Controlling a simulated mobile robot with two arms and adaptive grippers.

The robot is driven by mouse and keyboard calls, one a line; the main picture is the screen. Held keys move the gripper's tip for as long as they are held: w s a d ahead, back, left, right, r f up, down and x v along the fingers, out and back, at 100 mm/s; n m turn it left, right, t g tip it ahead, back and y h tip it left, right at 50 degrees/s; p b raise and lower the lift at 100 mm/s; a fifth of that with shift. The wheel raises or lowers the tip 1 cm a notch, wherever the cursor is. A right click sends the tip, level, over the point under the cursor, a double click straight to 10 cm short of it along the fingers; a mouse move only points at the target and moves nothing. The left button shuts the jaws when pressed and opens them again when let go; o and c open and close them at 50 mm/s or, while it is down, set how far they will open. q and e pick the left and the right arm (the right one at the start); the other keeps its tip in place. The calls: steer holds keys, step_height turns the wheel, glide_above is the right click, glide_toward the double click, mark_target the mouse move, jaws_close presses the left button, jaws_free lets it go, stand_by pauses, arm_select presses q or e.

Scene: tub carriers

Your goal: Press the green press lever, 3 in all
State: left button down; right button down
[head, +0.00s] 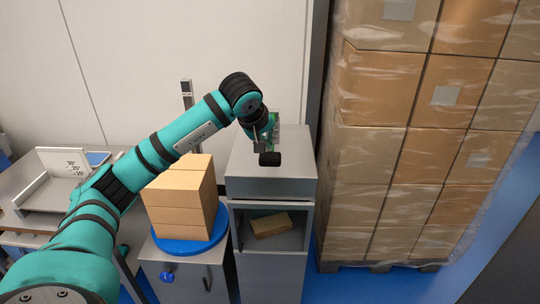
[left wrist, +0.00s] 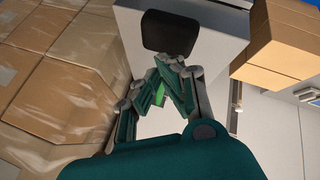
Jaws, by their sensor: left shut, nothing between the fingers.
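The grey press cabinet (head: 270,186) stands at the middle of the head view. A green part of the press lever (head: 275,117) shows behind my left gripper, and a black pad (head: 270,159) shows just in front of it. In the left wrist view, a bit of green (left wrist: 158,93) shows between the fingers and the black pad (left wrist: 168,32) lies beyond the fingertips. My left gripper (head: 262,146) is shut and empty above the cabinet top, close to the pad. I cannot tell whether it touches the lever. The gripper hides much of the lever. My right gripper is out of view.
A brown box lies in the cabinet's open bay (head: 270,226). Stacked cartons (head: 178,200) stand on a blue round plate (head: 190,245) to the left. A tall wrapped pallet stack (head: 400,150) stands close on the right. A wall is behind.

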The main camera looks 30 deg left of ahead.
mark_target(266, 156)
arm_select(q)
steer(key=shift+f+b, duration=0.3)
steer(key=shift+f, duration=0.15)
steer(key=shift+f+b, duration=1.8)
steer(key=shift+f, duration=0.75)
stand_by(2.0)
steer(key=shift+r, duration=0.1)
stand_by(0.5)
steer(key=shift+r+p, duration=2.25)
steer(key=shift+r, duration=0.65)
step_height(266, 156, up, 5)
steer(key=p, duration=0.4)
